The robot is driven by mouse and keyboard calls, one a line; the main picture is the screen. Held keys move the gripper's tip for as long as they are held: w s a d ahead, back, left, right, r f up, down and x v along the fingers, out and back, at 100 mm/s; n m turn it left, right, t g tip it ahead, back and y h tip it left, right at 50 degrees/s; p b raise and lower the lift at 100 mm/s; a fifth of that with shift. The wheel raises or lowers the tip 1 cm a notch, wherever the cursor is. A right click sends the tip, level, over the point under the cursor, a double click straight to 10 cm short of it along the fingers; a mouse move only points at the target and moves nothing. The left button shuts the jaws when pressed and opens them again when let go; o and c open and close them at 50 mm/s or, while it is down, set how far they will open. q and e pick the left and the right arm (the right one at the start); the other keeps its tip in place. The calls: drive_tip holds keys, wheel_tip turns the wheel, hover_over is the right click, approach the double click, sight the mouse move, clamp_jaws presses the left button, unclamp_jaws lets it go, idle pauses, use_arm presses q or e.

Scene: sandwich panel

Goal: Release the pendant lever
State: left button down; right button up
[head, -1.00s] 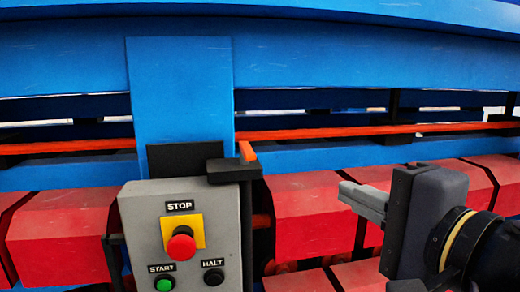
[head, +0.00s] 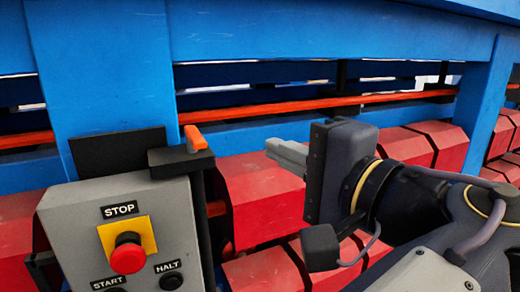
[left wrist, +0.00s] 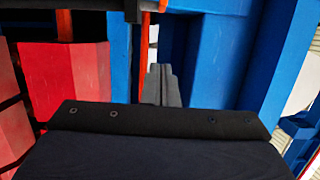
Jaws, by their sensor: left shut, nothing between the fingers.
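The grey pendant box (head: 75,230) is at lower left in the head view, with a red STOP button (head: 127,255) on a yellow plate. A short orange lever (head: 194,138) stands up from a black block (head: 180,162) at the box's top right corner. My left gripper (head: 272,148) is to the right of the lever, at about its height in the picture, apart from it. Its grey fingers are shut and empty and point left. They also show in the left wrist view (left wrist: 161,84), near an orange bar. My right gripper is not in view.
A blue post (head: 100,70) stands behind the pendant. A long orange rail (head: 330,102) runs behind, under a blue beam (head: 300,35). Red blocks (head: 265,190) line up below, behind the gripper. A gap separates the lever from the fingertips.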

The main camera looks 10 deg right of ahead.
sight(196, 146)
use_arm(q)
drive_tip(key=w+a+p, duration=0.1)
drive_tip(key=w+a, duration=0.3)
drive_tip(key=a, duration=0.3)
drive_tip(key=shift+w+a+p, duration=0.25)
drive_tip(key=shift+w+p, duration=0.1)
drive_tip(key=shift+w, duration=0.05)
drive_tip(key=shift+s+a+m+t+h+b, duration=0.2)
drive_tip(key=shift+a+m+t+h+b, duration=0.1)
drive_tip(key=shift+h+b, duration=0.15)
drive_tip(key=shift+s+a+f+m+t+h+b, duration=0.1)
drive_tip(key=shift+m+t+h+b, duration=0.2)
drive_tip(key=shift+h+b, duration=0.2)
